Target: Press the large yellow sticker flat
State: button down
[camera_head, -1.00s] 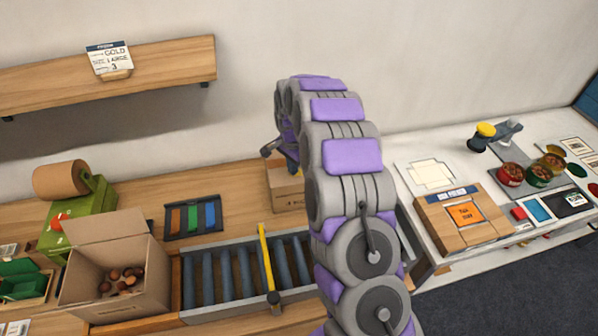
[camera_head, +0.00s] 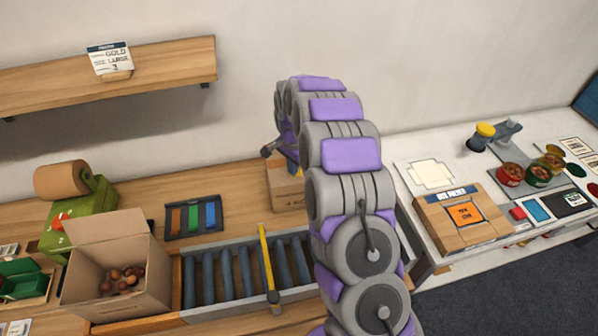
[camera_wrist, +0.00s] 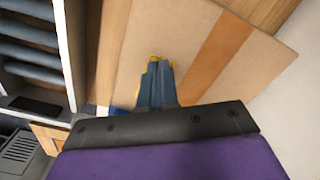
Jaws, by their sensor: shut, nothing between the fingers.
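My gripper (camera_wrist: 157,75) is shut and empty, its grey-blue fingers pointing at the face of a cardboard box in the wrist view. Bits of yellow, which look like the large yellow sticker (camera_wrist: 154,58), show around the fingertips; the fingers hide most of it. I cannot tell whether it lies flat or whether the fingertips touch it. In the head view the cardboard box (camera_head: 287,195) stands behind the roller conveyor, partly behind my arm. A small patch of yellow shows above it beside my gripper, which is mostly hidden there.
The roller conveyor (camera_head: 190,290) with a yellow bar (camera_head: 266,262) lies in front of the box. An open carton of chestnuts (camera_head: 150,295) stands at left. A rack of coloured strips (camera_head: 177,234) lies on the bench. A card (camera_head: 108,58) reading gold, large, 3 is on the shelf.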

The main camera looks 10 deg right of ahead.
dwell(0.5)
jog(key=shift+r+p, duration=1.2)
jog(key=shift+r, duration=2.25)
